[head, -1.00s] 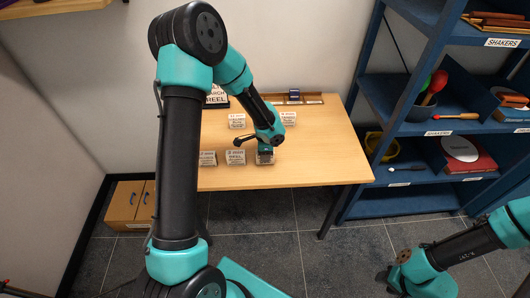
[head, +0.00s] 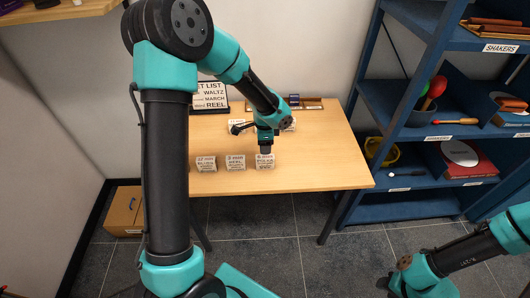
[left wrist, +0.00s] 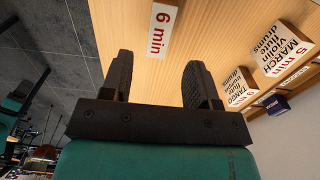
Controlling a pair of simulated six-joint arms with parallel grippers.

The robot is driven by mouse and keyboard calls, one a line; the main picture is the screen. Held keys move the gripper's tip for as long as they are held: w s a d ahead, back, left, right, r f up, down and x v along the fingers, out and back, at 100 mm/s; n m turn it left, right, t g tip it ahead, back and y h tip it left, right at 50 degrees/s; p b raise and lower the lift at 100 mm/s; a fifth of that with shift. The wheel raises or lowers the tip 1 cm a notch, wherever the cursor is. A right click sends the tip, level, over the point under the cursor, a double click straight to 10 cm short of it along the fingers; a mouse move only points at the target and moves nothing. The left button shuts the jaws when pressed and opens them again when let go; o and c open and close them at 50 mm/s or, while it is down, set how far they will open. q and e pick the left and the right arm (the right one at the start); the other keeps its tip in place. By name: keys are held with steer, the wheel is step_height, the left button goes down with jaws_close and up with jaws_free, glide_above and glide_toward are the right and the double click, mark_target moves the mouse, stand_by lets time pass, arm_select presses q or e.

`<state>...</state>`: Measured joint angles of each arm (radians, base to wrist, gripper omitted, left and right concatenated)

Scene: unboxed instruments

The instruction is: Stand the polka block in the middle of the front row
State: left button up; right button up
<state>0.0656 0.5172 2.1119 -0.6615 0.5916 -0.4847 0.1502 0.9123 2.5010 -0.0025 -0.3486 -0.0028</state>
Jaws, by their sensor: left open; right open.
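Three white labelled blocks stand in the front row near the table's front edge: a left block (head: 206,163), a middle block (head: 235,162) that seems to read REEL, and a right block (head: 265,161). The right block's small print looks like "6 min" and perhaps POLKA. My left gripper (head: 266,148) is open and empty, just above and behind that right block. In the left wrist view, a "6 min" block (left wrist: 161,30) stands beyond the open fingers (left wrist: 158,85), not between them. My right gripper (head: 388,284) is open, low at the right, away from the table.
MARCH (left wrist: 285,50) and TANGO (left wrist: 237,90) blocks stand behind. In the head view, my left arm partly hides the back row. A set-list sign (head: 211,97) and a wooden tray (head: 310,103) are at the table's back. Blue shelves (head: 420,180) stand right. The table's right side is clear.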

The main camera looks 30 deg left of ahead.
mark_target(265, 157)
arm_select(q)
step_height(265, 157, up, 4)
steer(key=shift+r, duration=0.15)
stand_by(0.5)
